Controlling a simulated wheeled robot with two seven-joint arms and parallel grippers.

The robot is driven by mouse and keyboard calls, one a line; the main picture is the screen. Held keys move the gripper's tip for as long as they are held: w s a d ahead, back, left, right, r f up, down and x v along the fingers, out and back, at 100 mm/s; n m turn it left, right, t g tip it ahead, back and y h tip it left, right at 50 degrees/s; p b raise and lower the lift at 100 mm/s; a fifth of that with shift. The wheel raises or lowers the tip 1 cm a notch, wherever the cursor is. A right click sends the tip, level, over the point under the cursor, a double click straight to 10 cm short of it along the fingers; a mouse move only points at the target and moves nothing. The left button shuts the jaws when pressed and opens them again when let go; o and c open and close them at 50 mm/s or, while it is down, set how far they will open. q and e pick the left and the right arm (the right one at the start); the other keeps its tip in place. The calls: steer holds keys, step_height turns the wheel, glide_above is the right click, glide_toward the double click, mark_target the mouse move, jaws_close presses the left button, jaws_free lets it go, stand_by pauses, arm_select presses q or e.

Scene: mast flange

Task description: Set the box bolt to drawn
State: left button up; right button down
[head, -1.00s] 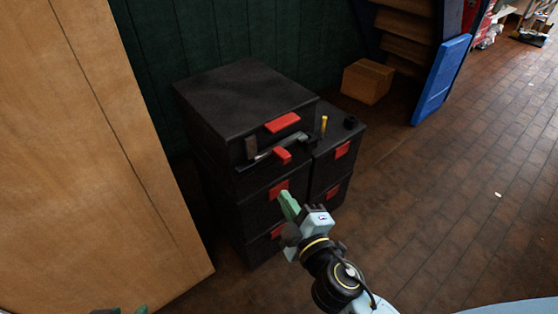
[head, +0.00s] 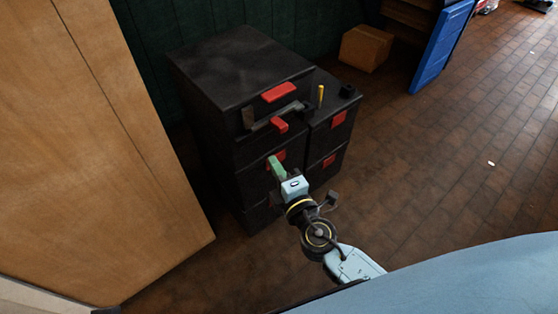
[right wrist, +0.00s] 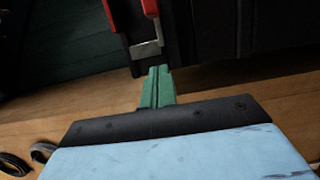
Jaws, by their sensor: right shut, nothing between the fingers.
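A stack of black boxes (head: 240,60) stands against the dark green wall. A grey metal bar (head: 270,115), which looks like the bolt, runs along the front of the top box, with a red grip (head: 279,125) below it. My right gripper (head: 274,163) is shut and empty, with green fingers, in front of the stack and below the bar. In the right wrist view the shut fingers (right wrist: 157,86) point at a grey metal piece (right wrist: 147,49) beside red parts (right wrist: 150,8). I cannot tell whether they touch. My left gripper is not seen.
A large wooden panel (head: 80,150) stands close on the left. A yellow peg (head: 320,95) and a black knob (head: 347,90) stand on the lower right box. A cardboard box (head: 365,49) and a blue panel (head: 440,45) are behind.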

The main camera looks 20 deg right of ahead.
glide_toward(262, 125)
steer(key=w+a, duration=0.3)
steer(key=shift+w+r, duration=0.15)
steer(key=d, duration=0.2)
steer(key=shift+w+d, duration=0.3)
steer(key=shift+w, duration=0.1)
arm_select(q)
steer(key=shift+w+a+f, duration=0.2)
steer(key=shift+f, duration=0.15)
arm_select(e)
steer(key=shift+w+d, duration=0.2)
steer(key=shift+d, duration=0.5)
